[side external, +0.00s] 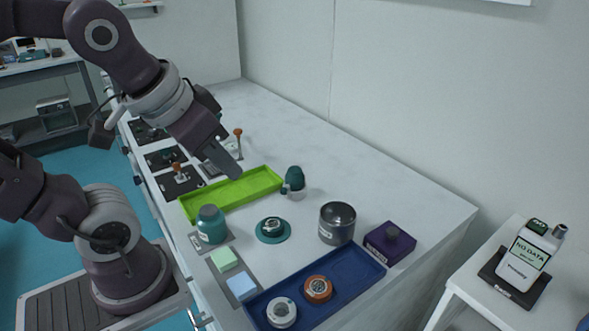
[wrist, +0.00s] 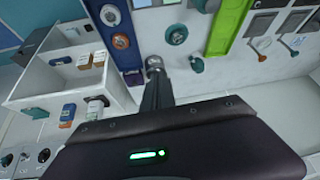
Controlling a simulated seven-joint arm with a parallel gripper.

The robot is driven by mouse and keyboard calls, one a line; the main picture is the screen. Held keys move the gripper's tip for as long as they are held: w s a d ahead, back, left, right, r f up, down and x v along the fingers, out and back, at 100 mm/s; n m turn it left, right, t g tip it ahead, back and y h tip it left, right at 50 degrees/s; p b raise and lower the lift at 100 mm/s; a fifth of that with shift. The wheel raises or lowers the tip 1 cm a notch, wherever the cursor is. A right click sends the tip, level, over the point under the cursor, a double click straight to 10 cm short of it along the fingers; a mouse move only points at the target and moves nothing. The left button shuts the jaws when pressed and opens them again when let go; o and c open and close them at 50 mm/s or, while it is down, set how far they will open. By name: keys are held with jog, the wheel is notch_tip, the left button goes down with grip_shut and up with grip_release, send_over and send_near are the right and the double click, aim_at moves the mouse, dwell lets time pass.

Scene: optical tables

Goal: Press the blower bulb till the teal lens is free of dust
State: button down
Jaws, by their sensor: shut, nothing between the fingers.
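The teal lens (side external: 272,230) is a low, round piece with a wide teal rim, on the table between the teal jar and the metal pot. It also shows in the wrist view (wrist: 176,34). Dust on it is too small to tell. The blower bulb (side external: 294,177), dark green and egg-shaped, appears to stand upright in a pale holder right of the green tray; in the wrist view the bulb (wrist: 196,65) lies right of my fingers. My gripper (side external: 228,165) is shut and empty, above the green tray, apart from the bulb and the lens.
A green tray (side external: 187,209) lies below my gripper. A teal jar (side external: 211,226), metal pot (side external: 338,223), purple box (side external: 379,249) and blue tray (side external: 345,285) with two round pieces surround the lens. Orange-topped levers (side external: 238,133) stand behind. The table's back right is clear.

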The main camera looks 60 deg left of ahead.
jog(key=w+a+f+n+y, duration=0.1)
jog(key=w+a+n, duration=0.1)
jog(key=w+a, duration=0.4)
jog(key=w+a+f+n+y, duration=0.1)
jog(key=w+a+f+n, duration=0.15)
jog(key=w, duration=0.55)
jog(key=n+t+h, duration=0.1)
jog(key=n+t, duration=0.2)
jog(key=n, duration=0.3)
send_over(292, 171)
jog(key=shift+m, duration=0.25)
notch_tip(292, 171, down, 5)
jog(key=shift+r, duration=0.1)
jog(key=shift+f, duration=4.5)
jog(key=shift+f, duration=0.1)
jog(key=shift+f, duration=0.3)
